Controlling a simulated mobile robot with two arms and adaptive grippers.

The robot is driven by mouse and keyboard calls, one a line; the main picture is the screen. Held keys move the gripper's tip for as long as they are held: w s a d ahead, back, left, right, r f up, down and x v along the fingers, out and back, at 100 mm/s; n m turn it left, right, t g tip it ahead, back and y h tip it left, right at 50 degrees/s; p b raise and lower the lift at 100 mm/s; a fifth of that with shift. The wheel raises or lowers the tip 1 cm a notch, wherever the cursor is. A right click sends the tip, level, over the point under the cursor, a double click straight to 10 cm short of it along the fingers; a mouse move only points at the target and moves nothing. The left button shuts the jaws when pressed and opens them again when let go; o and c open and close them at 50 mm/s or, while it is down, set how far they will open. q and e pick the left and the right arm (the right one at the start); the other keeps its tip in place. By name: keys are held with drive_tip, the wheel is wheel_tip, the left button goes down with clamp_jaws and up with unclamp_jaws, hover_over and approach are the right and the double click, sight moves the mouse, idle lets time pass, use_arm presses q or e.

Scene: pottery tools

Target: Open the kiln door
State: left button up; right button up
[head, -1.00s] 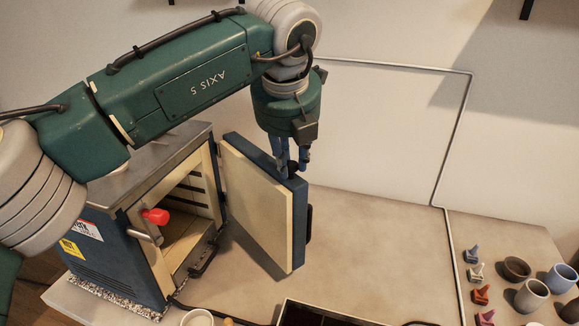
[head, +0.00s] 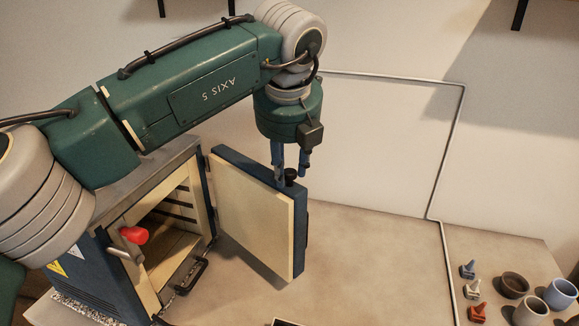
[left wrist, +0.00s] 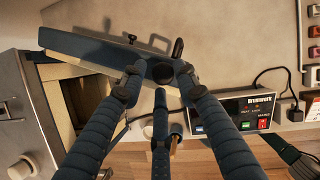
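The kiln (head: 150,172) stands at the left in the head view, its cream chamber visible. Its door (head: 250,215) stands wide open, cream inner face toward the camera. My left gripper (head: 291,170) points down at the top of the door's free end, with its fingers spread around a black knob (head: 291,175). In the left wrist view, the spread fingers (left wrist: 158,88) reach over the door's end, and the door (left wrist: 95,50) runs off to the left. I cannot tell whether any finger touches it. My right gripper is not in view.
Small tools and cups (head: 513,285) stand at the right. A control box (left wrist: 235,112) shows in the left wrist view. The table right of the door is clear.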

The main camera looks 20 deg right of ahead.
use_arm(q)
drive_tip(key=v, duration=1.2)
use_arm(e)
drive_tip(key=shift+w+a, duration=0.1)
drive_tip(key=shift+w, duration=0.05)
use_arm(q)
drive_tip(key=shift+a, duration=0.1)
drive_tip(key=shift+c, duration=0.3)
